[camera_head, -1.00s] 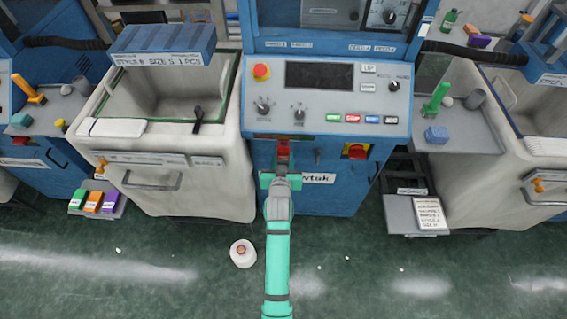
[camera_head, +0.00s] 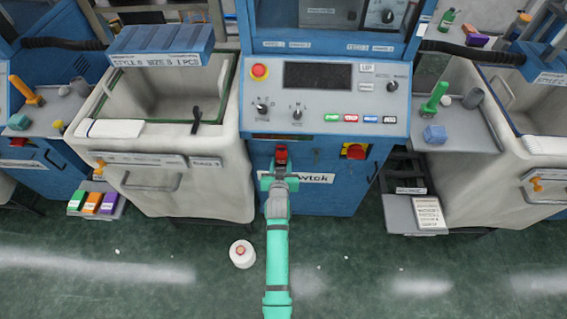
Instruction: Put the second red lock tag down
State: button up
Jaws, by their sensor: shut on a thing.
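My gripper (camera_head: 280,173) is at the front of the blue machine (camera_head: 325,200), below its control panel. It is shut on a small red piece, which I take to be the red lock tag (camera_head: 281,153). The tag stands up just beyond the fingers, in front of the blue panel. I cannot tell whether it touches the machine. The fingertips are small and partly hidden by my wrist. A red and yellow switch (camera_head: 355,152) sits on the machine front to the right of my gripper. I cannot make out another lock tag.
The control panel (camera_head: 325,95) has a red stop button and coloured keys. A cream bin (camera_head: 190,195) stands at left, another (camera_head: 535,185) at right. A grey step with a paper (camera_head: 415,215) is at right. Floor in front is mostly clear.

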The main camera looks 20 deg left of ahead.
jog(key=shift+d+f, duration=0.3)
jog(key=shift+f, duration=0.3)
jog(key=o, duration=1)
jog(key=shift+w, duration=0.15)
jog(key=shift+w+r, duration=0.1)
jog(key=shift+r, duration=0.4)
jog(key=s+d+r+m+t+h, duration=0.1)
jog(key=s+d+r, duration=0.35)
jog(key=s, duration=0.85)
jog(key=s+d+r+m+h, duration=0.1)
jog(key=s+d+r, duration=0.1)
jog(key=s+d, duration=0.8)
jog(key=s+d+r+m+t+h, duration=0.1)
jog(key=s+d+r, duration=0.2)
jog(key=s, duration=1.2)
jog(key=shift+t+h, duration=0.3)
jog(key=shift+h, duration=0.2)
jog(key=s+r, duration=0.2)
jog(key=s+d+r, duration=0.1)
jog(key=s+r, duration=0.1)
jog(key=s, duration=0.1)
jog(key=s+d+r, duration=0.1)
jog(key=s+r, duration=0.1)
jog(key=shift+s+d+r, duration=0.15)
jog(key=shift+s+r, duration=0.05)
jog(key=shift+s, duration=0.05)
